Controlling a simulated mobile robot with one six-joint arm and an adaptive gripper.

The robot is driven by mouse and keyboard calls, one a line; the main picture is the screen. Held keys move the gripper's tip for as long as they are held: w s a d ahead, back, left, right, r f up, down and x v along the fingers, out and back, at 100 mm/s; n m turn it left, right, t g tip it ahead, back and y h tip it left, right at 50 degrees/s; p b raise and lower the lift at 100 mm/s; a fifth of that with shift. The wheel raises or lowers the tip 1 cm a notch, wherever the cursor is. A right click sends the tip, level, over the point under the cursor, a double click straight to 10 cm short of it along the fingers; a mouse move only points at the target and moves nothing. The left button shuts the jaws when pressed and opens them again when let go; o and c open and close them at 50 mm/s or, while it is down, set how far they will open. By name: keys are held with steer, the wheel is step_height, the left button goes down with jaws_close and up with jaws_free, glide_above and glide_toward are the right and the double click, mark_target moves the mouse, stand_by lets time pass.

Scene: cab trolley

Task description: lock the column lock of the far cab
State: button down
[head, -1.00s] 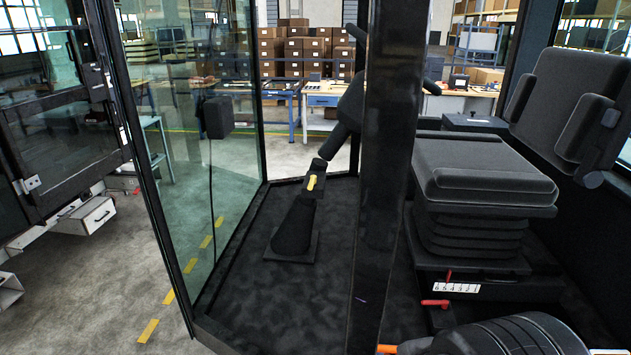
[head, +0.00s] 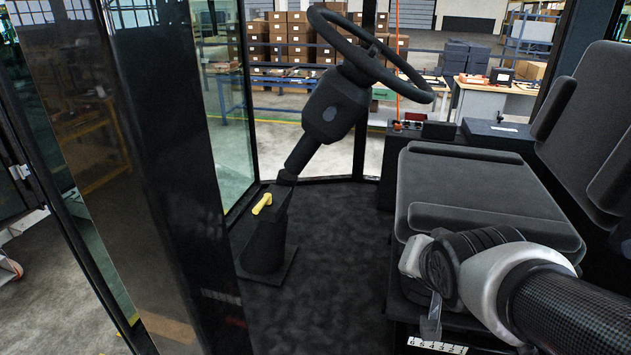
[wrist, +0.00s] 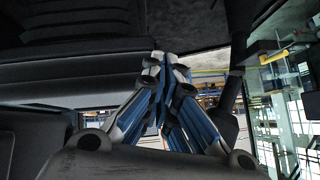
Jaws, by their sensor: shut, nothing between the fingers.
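The steering column (head: 300,155) stands on the cab floor at left centre in the head view and leans up to the right to the steering wheel (head: 372,58). The column lock is a small yellow lever (head: 262,204) on the column's lower part, slanting a little up to the right. My gripper (wrist: 167,64) is shut and empty in the wrist view, its blue and grey fingers together. In the head view my arm reaches in from the lower right, over the seat's front; the gripper is well right of the lever, not touching it.
A dark cab post (head: 175,170) stands at the left. The seat (head: 465,190) fills the right, with a number strip (head: 436,345) below it. Dark floor (head: 325,235) between column and seat is clear. Glass (head: 230,110) lies behind the column.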

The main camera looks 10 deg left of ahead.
steer(key=w+a+f+m+t+y, duration=0.2)
steer(key=w+a+y, duration=0.1)
steer(key=w+a, duration=0.5)
steer(key=w+a+f+m+t+y, duration=0.1)
steer(key=w+a+f+t+y, duration=0.15)
steer(key=w+a, duration=0.55)
steer(key=w+a+f+m+y, duration=0.2)
steer(key=w+a+f+y, duration=0.1)
steer(key=a, duration=0.3)
steer(key=shift+w+a+f+y+p, duration=0.3)
steer(key=shift+f+y, duration=0.25)
steer(key=shift+f, duration=0.15)
steer(key=shift+g, duration=0.25)
steer(key=b, duration=0.2)
glide_toward(265, 201)
steer(key=w+d, duration=0.2)
steer(key=w, duration=0.1)
steer(key=a, duration=0.3)
steer(key=w+a, duration=0.1)
steer(key=shift+a+f, duration=0.25)
steer(key=shift+f, duration=0.15)
steer(key=shift+a+b, duration=0.2)
steer(key=shift+b, duration=0.25)
